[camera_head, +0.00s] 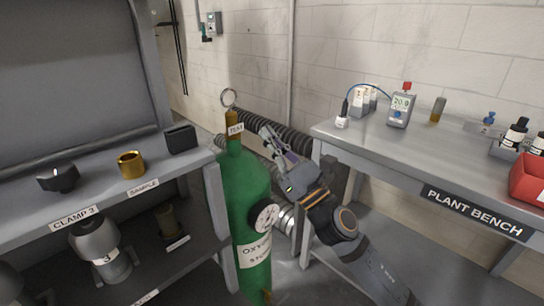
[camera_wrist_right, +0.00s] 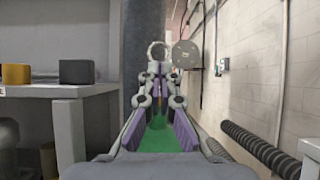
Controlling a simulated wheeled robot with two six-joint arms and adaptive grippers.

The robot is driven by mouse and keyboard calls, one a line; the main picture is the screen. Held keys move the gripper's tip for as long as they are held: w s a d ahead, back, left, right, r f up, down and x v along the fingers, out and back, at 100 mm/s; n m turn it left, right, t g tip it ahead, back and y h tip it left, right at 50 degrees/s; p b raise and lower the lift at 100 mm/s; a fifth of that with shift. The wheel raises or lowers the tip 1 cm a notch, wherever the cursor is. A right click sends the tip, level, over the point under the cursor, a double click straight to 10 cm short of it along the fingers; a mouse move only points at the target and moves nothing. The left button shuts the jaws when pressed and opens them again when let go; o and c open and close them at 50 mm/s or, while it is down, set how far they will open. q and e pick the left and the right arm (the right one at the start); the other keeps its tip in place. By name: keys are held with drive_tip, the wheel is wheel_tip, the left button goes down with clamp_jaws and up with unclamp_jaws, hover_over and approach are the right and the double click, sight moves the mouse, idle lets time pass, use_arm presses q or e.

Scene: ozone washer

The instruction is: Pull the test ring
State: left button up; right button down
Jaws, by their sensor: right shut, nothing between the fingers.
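The test ring (camera_head: 229,97) is a thin metal ring standing upright on a brass fitting tagged TEST (camera_head: 234,129), atop the green oxygen cylinder (camera_head: 246,187). My right gripper (camera_head: 267,133) is to the right of the cylinder top, its fingers pointing up and left, a little lower than the ring. It is shut and empty. In the right wrist view the ring (camera_wrist_right: 157,50) shows just above and beyond the fingertips (camera_wrist_right: 157,72), which hide the fitting below it. I cannot tell whether they touch. My left gripper is not in view.
The Clamp 3 shelf (camera_head: 106,207) stands left, with a gold ring sample (camera_head: 131,164). The Plant Bench (camera_head: 440,172) is right, bearing instruments and bottles. A black corrugated hose (camera_head: 287,136) runs behind.

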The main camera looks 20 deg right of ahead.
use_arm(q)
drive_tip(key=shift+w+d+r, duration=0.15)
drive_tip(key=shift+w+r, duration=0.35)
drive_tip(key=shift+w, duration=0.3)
